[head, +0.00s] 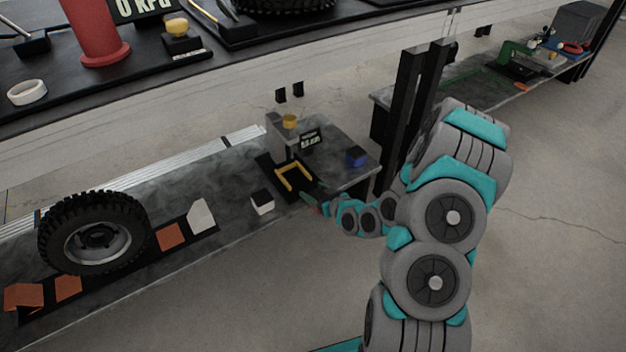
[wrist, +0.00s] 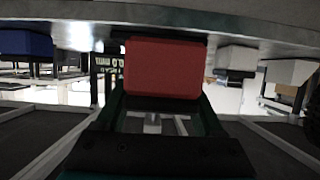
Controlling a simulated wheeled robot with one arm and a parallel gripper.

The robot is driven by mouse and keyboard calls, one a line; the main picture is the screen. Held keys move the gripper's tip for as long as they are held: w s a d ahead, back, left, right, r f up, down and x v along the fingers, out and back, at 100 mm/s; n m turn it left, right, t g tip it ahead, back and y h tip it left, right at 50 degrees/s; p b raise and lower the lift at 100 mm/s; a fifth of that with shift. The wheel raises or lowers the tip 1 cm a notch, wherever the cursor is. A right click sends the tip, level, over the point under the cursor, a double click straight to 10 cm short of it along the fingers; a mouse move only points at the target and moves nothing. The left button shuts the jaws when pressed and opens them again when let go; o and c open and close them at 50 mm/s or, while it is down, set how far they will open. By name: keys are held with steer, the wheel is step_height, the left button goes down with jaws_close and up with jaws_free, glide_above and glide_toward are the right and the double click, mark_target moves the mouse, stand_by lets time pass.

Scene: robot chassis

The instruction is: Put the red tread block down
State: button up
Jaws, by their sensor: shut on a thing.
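The red tread block (wrist: 163,68) sits between the fingers of my gripper (wrist: 162,96) in the wrist view, its flat red face towards the camera. My gripper is shut on it. In the head view my gripper (head: 314,203) is low at the front edge of the grey bench (head: 230,170), just in front of a yellow U-shaped piece (head: 293,178). The block is mostly hidden there by my wrist. I cannot tell whether the block touches the bench.
A blue block (head: 356,156) stands right of my gripper, and a white-topped block (head: 262,202) stands left. A small display (head: 310,139) stands behind. A black post (head: 402,115) rises at right. A wheel (head: 95,232) and several orange pieces lie further left.

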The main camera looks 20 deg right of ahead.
steer(key=shift+s+d+r+p, duration=0.15)
steer(key=shift+s+p, duration=0.2)
steer(key=shift+p, duration=0.45)
steer(key=shift+s+d+p, duration=0.15)
steer(key=shift+s+p, duration=0.15)
steer(key=shift+p, duration=0.45)
steer(key=shift+d, duration=0.1)
